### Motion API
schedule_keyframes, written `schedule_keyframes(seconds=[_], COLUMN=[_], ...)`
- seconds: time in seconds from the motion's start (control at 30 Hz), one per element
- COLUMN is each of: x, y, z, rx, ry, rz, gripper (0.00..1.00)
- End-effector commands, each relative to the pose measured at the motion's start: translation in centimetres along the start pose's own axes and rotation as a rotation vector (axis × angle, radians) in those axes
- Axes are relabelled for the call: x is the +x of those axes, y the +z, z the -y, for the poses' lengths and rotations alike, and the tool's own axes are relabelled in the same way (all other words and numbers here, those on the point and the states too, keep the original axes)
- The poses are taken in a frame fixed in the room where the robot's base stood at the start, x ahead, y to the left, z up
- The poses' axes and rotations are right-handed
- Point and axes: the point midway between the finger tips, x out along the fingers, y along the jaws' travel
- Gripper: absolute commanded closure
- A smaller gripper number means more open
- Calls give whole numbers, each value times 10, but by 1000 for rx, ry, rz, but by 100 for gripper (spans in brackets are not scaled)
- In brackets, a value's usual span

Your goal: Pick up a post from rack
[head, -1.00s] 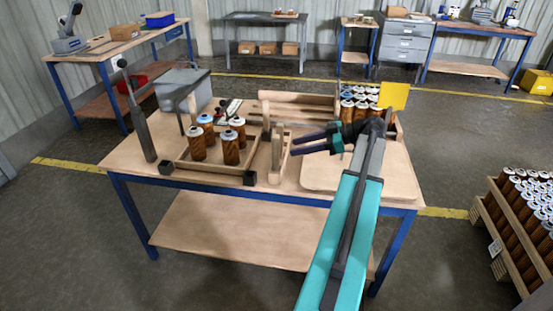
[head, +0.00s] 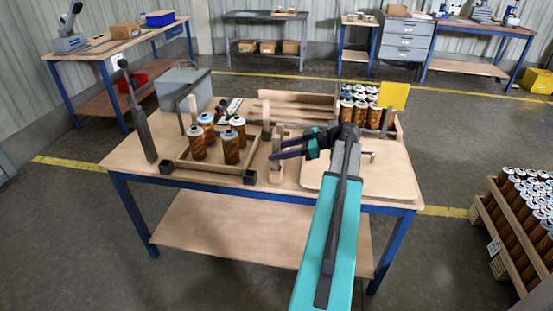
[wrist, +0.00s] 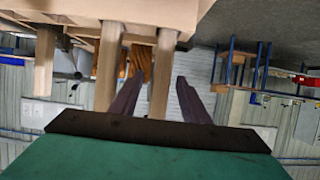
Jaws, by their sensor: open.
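A small wooden rack (head: 275,178) stands mid-table with light wooden upright posts; the near post (head: 278,143) is beside my fingertips. My gripper (head: 274,147) is open, its dark purple fingers pointing left at this post. In the wrist view, which looks upside down, the two fingers of my gripper (wrist: 162,78) are spread apart. One post (wrist: 160,85) appears between them, and a second post (wrist: 108,65) is left of the left finger. I cannot tell whether a finger touches the post. My arm hides part of the board to the right.
A wooden tray (head: 205,168) with several brown cartridges (head: 231,150) lies left of the rack. More cartridges and a yellow card (head: 394,95) stand at the back right. A pale board (head: 395,178) lies on the right. A dark upright tool (head: 140,125) stands at the left.

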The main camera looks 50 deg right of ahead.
Motion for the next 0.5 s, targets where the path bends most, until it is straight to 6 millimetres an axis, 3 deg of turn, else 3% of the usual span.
schedule_keyframes(seconds=[0.17,0.5], x=[6,42], y=[0,0], z=[1,2], rx=[1,1], ry=[-1,-1], rz=[0,0], gripper=[58,58])
